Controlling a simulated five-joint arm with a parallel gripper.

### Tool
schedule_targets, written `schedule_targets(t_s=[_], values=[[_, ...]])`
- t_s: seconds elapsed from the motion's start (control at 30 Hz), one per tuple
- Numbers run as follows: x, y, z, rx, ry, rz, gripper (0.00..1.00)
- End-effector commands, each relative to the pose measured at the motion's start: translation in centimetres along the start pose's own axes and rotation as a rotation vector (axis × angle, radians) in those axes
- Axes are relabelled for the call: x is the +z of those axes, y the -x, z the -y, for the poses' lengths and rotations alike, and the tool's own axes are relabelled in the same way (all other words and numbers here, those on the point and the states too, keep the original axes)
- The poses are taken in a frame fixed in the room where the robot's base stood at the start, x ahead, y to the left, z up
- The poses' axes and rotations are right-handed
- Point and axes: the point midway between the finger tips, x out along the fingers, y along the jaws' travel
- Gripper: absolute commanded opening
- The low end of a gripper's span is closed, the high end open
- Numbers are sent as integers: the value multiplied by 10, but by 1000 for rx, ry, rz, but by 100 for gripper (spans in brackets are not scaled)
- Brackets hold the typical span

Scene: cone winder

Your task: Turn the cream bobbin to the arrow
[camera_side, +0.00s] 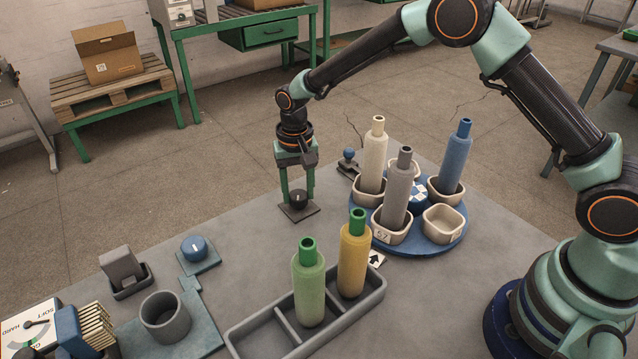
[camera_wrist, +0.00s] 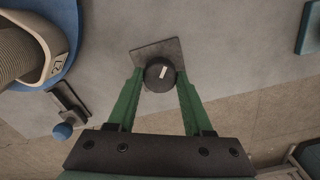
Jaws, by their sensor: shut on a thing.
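The cream bobbin (camera_side: 373,155) stands upright in a pale cup at the back left of the blue turntable (camera_side: 433,250). A white card with a black arrow (camera_side: 376,259) lies at the turntable's front left edge. My gripper (camera_side: 298,194) points down and is shut on a black knob (camera_wrist: 160,76) with a white mark, on a dark square plate (camera_side: 300,212).
A blue bobbin (camera_side: 455,155) stands at the turntable's right; the front right cup (camera_side: 443,223) is empty. A grey rack (camera_side: 350,305) with green and yellow bobbins stands in front. Table around the knob is clear.

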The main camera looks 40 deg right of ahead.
Motion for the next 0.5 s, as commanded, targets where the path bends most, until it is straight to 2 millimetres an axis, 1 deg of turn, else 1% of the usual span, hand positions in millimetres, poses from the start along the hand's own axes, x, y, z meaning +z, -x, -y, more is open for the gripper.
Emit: schedule_targets(t_s=[0.2,0.5], values=[[0,1,0,0,205,1,0],[0,1,0,0,448,1,0]])
